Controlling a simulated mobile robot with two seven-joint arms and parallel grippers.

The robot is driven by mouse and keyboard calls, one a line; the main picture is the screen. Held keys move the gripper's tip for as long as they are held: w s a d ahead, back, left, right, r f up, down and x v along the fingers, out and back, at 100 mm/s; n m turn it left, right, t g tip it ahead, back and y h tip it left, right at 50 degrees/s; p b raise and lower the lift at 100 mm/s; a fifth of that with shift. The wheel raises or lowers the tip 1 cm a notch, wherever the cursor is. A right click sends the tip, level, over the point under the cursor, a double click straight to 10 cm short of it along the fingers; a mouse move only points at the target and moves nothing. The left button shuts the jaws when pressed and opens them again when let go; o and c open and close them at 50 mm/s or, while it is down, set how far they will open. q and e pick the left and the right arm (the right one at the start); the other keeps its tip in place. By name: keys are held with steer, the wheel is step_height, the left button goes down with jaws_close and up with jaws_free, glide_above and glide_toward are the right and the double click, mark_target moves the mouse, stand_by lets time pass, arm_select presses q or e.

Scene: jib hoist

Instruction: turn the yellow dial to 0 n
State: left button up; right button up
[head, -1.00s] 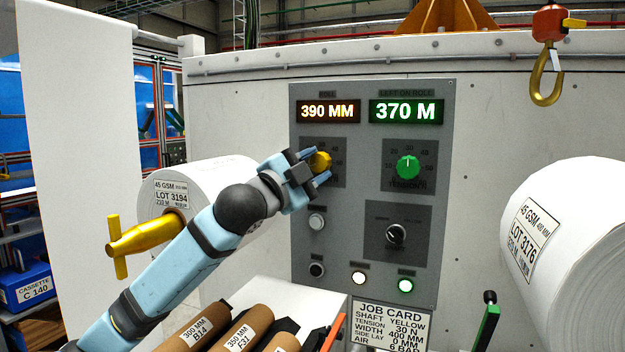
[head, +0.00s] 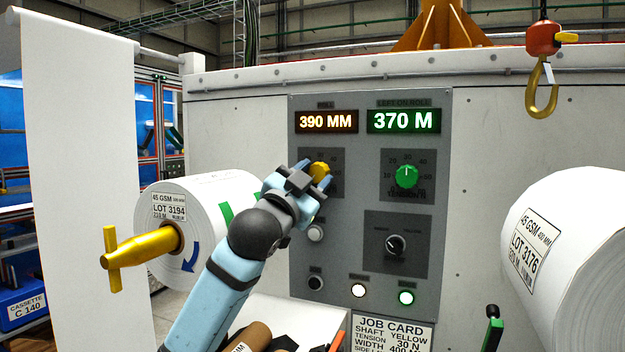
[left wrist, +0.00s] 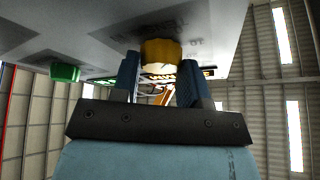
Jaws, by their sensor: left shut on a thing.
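The yellow dial (head: 319,172) sits on the left of the grey control panel, below the 390 MM display. My left gripper (head: 318,176) is at the dial, with its fingers on either side, shut on it. In the left wrist view the yellow dial (left wrist: 161,52) shows between the two blue fingers (left wrist: 158,82). The gripper hides much of the dial's scale, so I cannot read its setting. My right gripper is not in view.
A green dial (head: 406,176) is to the right, under the 370 M display (head: 404,120). A dark selector (head: 396,244) and lit buttons sit below. White paper rolls flank the panel, the left one on a gold shaft (head: 143,245). A hook (head: 541,88) hangs upper right.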

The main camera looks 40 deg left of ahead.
arm_select(q)
steer(key=o, duration=0.9)
steer(key=shift+s+f, duration=0.2)
steer(key=shift+s, duration=0.1)
steer(key=b+v, duration=0.5)
steer(key=v, duration=0.8)
steer(key=shift+b, duration=0.35)
